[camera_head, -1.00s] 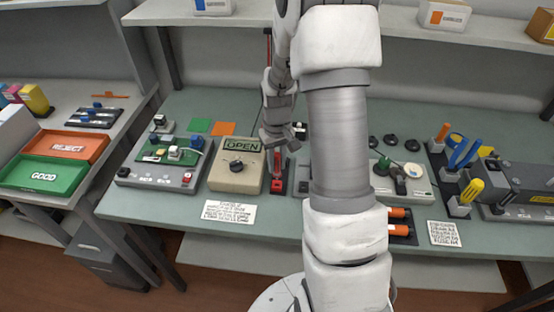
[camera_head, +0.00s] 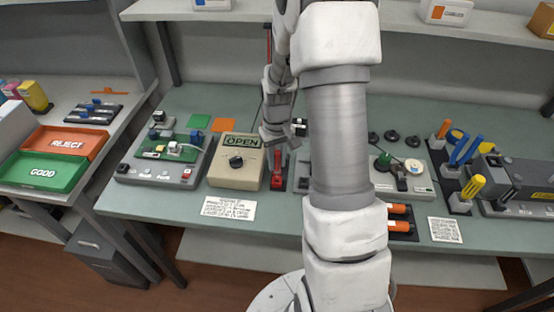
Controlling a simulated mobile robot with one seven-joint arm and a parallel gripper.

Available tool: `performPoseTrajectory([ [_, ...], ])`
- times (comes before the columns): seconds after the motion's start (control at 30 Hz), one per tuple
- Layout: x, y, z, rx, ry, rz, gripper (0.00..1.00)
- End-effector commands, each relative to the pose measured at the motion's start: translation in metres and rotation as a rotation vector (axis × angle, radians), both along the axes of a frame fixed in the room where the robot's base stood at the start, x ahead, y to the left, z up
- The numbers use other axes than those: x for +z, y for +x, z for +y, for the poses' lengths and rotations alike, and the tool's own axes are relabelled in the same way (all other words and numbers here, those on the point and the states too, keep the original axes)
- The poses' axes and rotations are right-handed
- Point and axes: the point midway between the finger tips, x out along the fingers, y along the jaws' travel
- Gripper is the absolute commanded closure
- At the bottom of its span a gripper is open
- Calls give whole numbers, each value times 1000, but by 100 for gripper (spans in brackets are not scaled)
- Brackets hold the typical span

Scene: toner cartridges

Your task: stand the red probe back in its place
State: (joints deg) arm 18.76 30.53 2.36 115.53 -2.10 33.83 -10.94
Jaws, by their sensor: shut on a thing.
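The red probe (camera_head: 278,160) stands roughly upright in the gap just right of the beige meter box. My gripper (camera_head: 276,143) is above it, shut on its upper part. The probe's lower end meets a small red-and-dark holder (camera_head: 278,183) on the bench; I cannot tell whether it is fully seated. My gripper hides the probe's top.
A grey board fixture (camera_head: 165,175) stands further left. A paper note (camera_head: 229,208) lies in front. My arm hides much of the bench to the right.

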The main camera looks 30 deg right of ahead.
Motion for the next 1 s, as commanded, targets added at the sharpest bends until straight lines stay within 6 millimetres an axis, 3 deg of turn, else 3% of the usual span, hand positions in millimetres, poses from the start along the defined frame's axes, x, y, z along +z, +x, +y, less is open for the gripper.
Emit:
performPoseTrajectory([
  [0.6,-19,0,0,0,0,1,100],
  [1.0,-20,0,0,0,0,0,100],
])
